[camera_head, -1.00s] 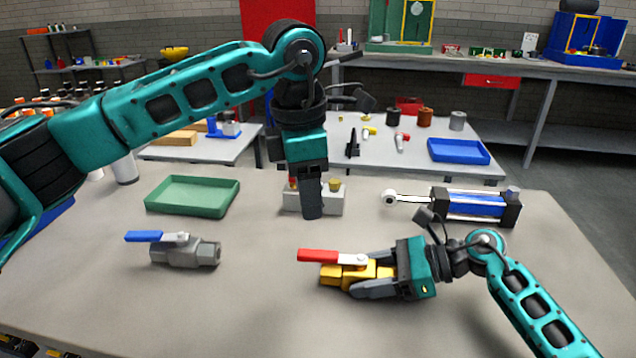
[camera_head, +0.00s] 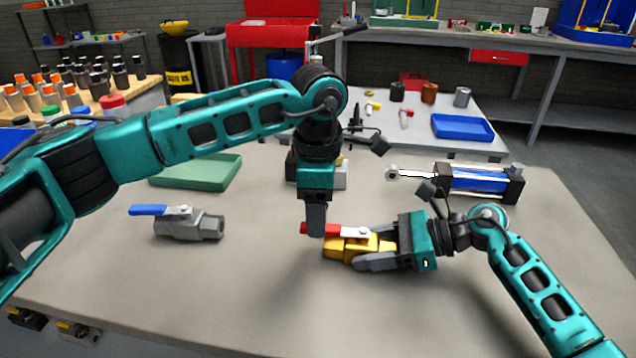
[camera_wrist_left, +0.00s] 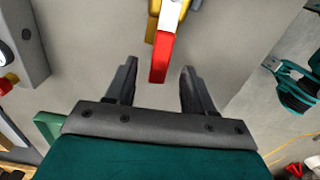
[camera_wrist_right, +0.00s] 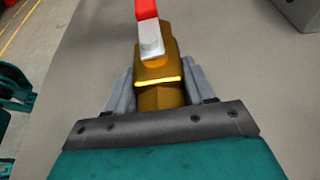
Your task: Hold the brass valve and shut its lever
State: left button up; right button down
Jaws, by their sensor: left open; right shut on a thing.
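The brass valve (camera_head: 345,247) lies on the table with its red-tipped lever (camera_head: 316,229) along its body, pointing left in the head view. My right gripper (camera_head: 365,258) is shut around the valve's right end, as the right wrist view (camera_wrist_right: 158,92) also shows. My left gripper (camera_head: 313,225) points down by the lever's red end. In the left wrist view my left gripper (camera_wrist_left: 158,82) is open, its fingers on either side of the red lever tip (camera_wrist_left: 161,58) and apart from it. The left finger hides part of the lever in the head view.
A grey valve (camera_head: 190,224) with a blue lever lies to the left. A green tray (camera_head: 205,177) and a light block (camera_head: 340,178) stand behind my left gripper. A blue cylinder (camera_head: 478,181) lies at the back right. The front of the table (camera_head: 240,290) is clear.

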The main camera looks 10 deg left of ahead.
pick_arm(q)
jog(key=shift+f, duration=0.9)
grip_shut()
jog(key=shift+s+d+n, duration=0.1)
jog(key=shift+s+n, duration=0.6)
jog(key=shift+n, duration=0.5)
jog(key=shift+s+r, duration=0.1)
